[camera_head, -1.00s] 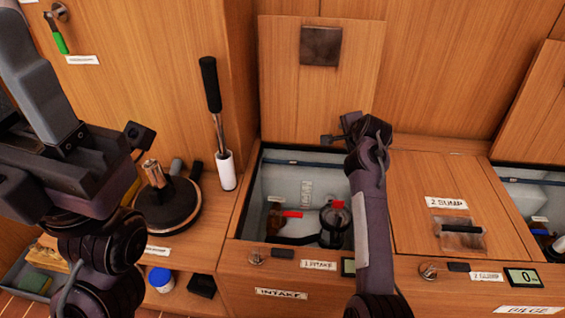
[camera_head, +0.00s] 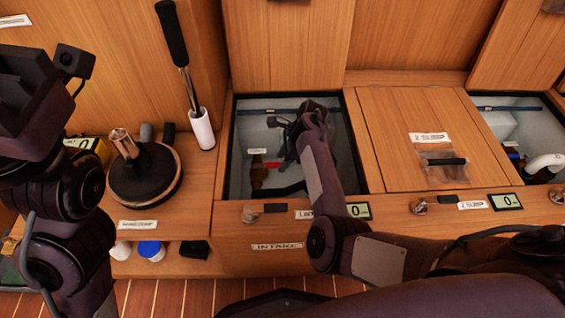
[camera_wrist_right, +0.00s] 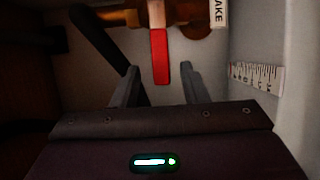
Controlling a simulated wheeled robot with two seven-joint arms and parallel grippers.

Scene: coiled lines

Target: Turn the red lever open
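The red lever (camera_wrist_right: 160,58) sits on a brass valve (camera_wrist_right: 185,14) inside the open intake compartment. In the right wrist view the lever points down the picture, and its free end lies near the gap between my fingertips. In the head view the lever (camera_head: 272,165) shows as a small red bar left of my right gripper (camera_head: 285,140). My right gripper (camera_wrist_right: 158,72) is open, with its two fingers apart on either side of the lever's line; contact is not visible. My left arm (camera_head: 65,190) is at the left, and its fingers are not clearly seen.
The intake compartment's walls (camera_wrist_right: 295,50) stand close around my right gripper, with a ruler strip (camera_wrist_right: 257,76) on one. A black hose (camera_head: 285,189) lies below the valve. A closed sump lid (camera_head: 400,105) is to the right.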

